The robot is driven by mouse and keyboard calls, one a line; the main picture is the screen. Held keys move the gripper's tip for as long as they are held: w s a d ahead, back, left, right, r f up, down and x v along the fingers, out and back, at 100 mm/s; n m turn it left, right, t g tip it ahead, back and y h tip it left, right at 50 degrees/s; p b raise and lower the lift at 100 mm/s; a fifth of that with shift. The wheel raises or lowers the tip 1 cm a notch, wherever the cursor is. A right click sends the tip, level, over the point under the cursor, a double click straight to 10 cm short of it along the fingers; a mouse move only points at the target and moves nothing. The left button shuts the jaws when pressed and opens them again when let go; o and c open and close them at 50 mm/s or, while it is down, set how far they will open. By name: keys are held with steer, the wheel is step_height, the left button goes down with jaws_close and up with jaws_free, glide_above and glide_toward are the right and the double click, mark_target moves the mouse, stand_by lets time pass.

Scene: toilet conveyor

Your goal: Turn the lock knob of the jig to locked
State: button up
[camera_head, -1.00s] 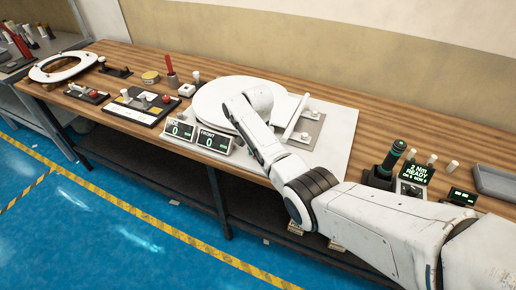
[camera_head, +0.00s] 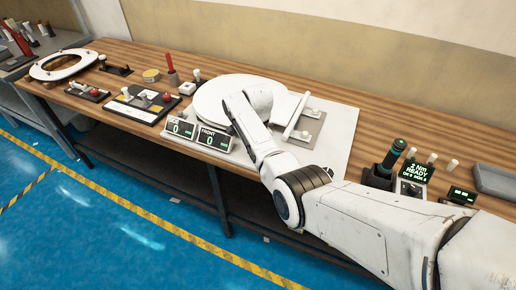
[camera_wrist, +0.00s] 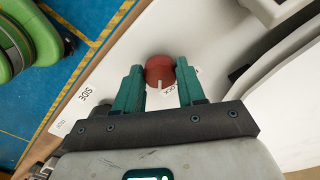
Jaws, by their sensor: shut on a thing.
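In the wrist view, the red round lock knob (camera_wrist: 160,71) stands on the white plate of the jig (camera_wrist: 107,82), between the two green fingers of my gripper (camera_wrist: 160,76). My gripper is shut on the knob. A pale mark shows on the knob's near side, and partly covered lettering ending in "OCK" is at its right. In the head view, the jig's white base plate (camera_head: 338,135) lies on the bench with a round white seat piece (camera_head: 213,98) on it. My arm hides the knob and gripper there.
Two displays (camera_head: 197,134) reading 0 stand at the jig's front left. A green-handled tool (camera_head: 391,158) and a torque display (camera_head: 417,171) stand at the right.

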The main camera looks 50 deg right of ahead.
stand_by(0.3)
steer(key=o, duration=1.1)
steer(key=shift+c, duration=0.2)
step_height(320, 180, up, 11)
steer(key=b, duration=0.1)
steer(key=shift+f, duration=0.1)
